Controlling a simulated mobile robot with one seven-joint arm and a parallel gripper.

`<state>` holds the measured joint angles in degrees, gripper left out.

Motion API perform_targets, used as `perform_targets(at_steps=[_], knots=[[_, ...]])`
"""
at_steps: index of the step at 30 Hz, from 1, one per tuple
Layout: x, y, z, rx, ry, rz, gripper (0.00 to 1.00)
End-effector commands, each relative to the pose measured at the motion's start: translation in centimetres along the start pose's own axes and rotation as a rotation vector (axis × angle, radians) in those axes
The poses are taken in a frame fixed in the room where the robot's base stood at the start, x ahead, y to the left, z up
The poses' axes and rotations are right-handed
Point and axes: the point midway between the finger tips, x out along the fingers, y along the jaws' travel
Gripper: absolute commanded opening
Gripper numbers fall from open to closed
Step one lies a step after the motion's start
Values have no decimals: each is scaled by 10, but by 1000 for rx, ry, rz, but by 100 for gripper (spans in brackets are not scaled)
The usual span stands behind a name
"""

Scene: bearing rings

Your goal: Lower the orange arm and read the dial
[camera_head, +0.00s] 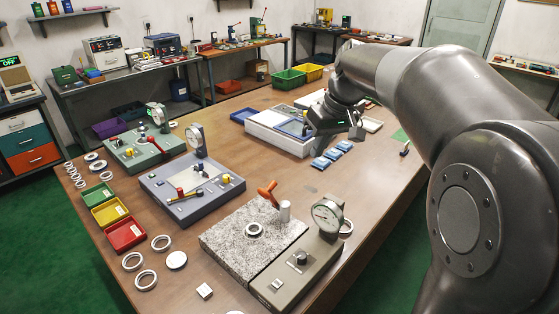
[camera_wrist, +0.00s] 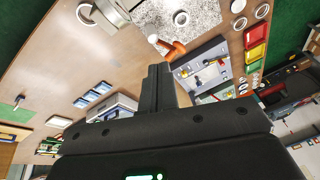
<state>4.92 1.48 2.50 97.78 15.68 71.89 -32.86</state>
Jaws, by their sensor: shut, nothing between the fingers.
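The orange arm (camera_head: 268,193) is tilted up beside a pale upright post (camera_head: 285,211) on the speckled granite plate (camera_head: 222,240). It also shows in the wrist view (camera_wrist: 177,49), beyond my fingertips. A metal ring (camera_head: 254,229) lies flat on the plate, below and left of the arm. The round dial (camera_head: 328,214) stands on a grey base (camera_head: 290,280) at the plate's right side; its reading is too small to tell. My gripper (camera_head: 356,131) is above the table, behind and right of the dial, apart from the orange arm. In the wrist view its fingers (camera_wrist: 158,68) are together and empty.
Blue blocks (camera_head: 332,153) lie below my gripper. A blue-grey fixture (camera_head: 190,187) and a green fixture (camera_head: 145,150) with dials stand at the left. Loose rings (camera_head: 146,279) and small bins (camera_head: 125,233) line the left edge. Bare table lies between the granite plate and the blue blocks.

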Motion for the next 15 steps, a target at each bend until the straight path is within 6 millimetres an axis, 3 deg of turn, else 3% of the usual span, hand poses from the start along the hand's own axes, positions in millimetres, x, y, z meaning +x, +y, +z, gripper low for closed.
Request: perform_targets(at_steps=[3,15], knots=[[10,14,-24,-43,-12,-45,0],[52,55,-91,-203,-21,-201,0]])
